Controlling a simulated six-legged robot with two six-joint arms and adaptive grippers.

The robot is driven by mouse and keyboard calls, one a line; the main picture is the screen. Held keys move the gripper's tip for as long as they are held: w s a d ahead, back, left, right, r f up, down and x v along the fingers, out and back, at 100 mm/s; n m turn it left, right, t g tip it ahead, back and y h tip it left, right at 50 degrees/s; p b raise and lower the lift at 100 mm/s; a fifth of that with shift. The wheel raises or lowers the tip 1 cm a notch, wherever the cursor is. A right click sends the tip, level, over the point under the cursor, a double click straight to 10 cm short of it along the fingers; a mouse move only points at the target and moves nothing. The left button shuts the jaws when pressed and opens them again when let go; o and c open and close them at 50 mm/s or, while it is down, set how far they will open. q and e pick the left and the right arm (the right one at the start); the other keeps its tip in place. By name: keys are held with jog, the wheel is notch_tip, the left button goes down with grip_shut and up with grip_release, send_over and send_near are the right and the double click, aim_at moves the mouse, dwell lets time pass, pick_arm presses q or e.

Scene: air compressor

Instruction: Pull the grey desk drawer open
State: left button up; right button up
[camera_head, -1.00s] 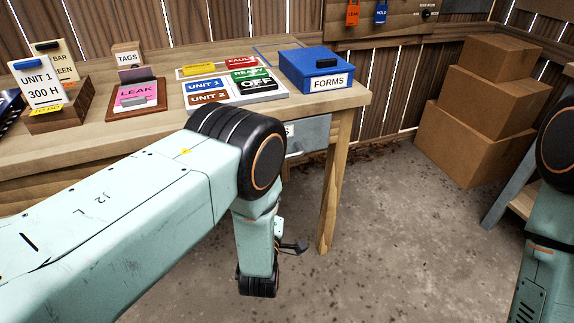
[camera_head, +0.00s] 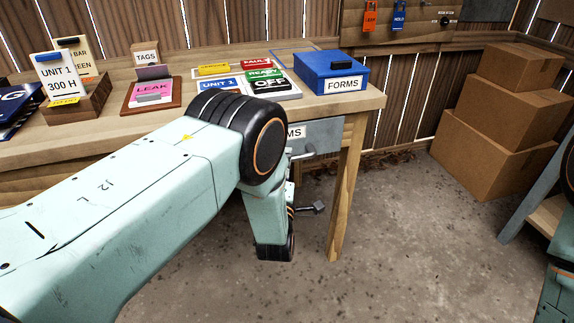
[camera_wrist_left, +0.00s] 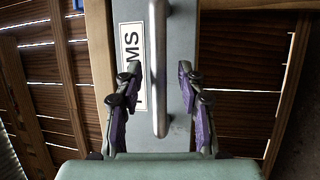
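The grey drawer (camera_head: 324,136) sits under the right end of the wooden desk (camera_head: 369,101) and looks shut. Its bar handle (camera_head: 303,155) sticks out at the front, and my left arm hides the drawer's left part. In the left wrist view the drawer front (camera_wrist_left: 180,20) appears turned on its side, with a metal handle (camera_wrist_left: 159,100) and a partly hidden label. My left gripper (camera_wrist_left: 158,68) is open, one finger on each side of the handle in the picture. No contact shows; I cannot tell the depth gap. My right gripper is out of view.
A blue FORMS box (camera_head: 331,70) stands on the desk above the drawer. Signs and tag holders stand farther left. A wooden desk leg (camera_head: 346,190) stands right of the drawer. Stacked cardboard boxes (camera_head: 497,120) are at the right. The floor before the desk is clear.

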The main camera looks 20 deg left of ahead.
pick_arm(q)
jog(key=shift+w+r, duration=0.2)
jog(key=shift+w, duration=0.4)
grip_shut()
dwell(0.4)
